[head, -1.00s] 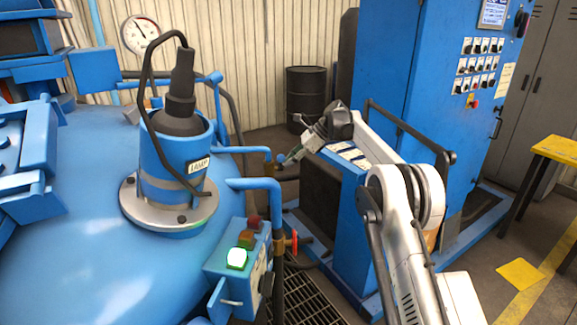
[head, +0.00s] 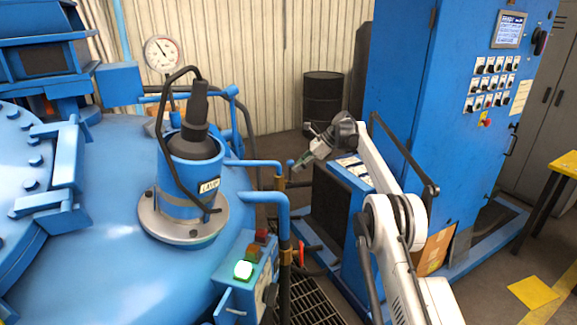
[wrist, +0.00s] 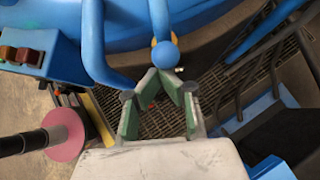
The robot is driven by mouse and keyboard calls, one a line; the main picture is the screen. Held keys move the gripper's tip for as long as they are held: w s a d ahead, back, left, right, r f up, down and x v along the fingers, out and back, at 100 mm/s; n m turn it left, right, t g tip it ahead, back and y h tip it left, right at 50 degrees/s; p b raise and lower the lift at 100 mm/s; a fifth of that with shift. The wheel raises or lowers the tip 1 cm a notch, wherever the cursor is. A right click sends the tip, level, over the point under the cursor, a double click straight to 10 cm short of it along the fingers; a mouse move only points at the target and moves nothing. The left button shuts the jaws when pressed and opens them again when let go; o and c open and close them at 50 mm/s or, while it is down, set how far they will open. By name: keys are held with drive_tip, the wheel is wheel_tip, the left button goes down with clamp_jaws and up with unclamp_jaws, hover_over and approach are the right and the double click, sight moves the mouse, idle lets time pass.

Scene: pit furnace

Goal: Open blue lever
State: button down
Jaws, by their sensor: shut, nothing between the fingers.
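A blue bar with a round end (wrist: 165,53), which looks like the blue lever, is at the top middle in the wrist view, with a yellowish part partly hidden behind it. My gripper (wrist: 162,80) has green-padded fingers, shut and empty, just below that round end in the picture. I cannot tell whether they touch it. In the head view my gripper (head: 294,164) is beside a brass-coloured fitting (head: 280,182) at the end of a blue pipe. The lever is too small there to make out surely.
The blue furnace lid (head: 110,265) fills the left. A button box (head: 246,275) with a lit green button stands at its edge. A red-handled valve (head: 301,253) is nearby. The blue control cabinet (head: 420,90) is at the right. Floor grating (head: 312,300) lies below.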

drive_tip(key=shift+w+a+r, duration=0.15)
drive_tip(key=shift+a+r, duration=0.1)
drive_tip(key=shift+r, duration=0.05)
idle(0.5)
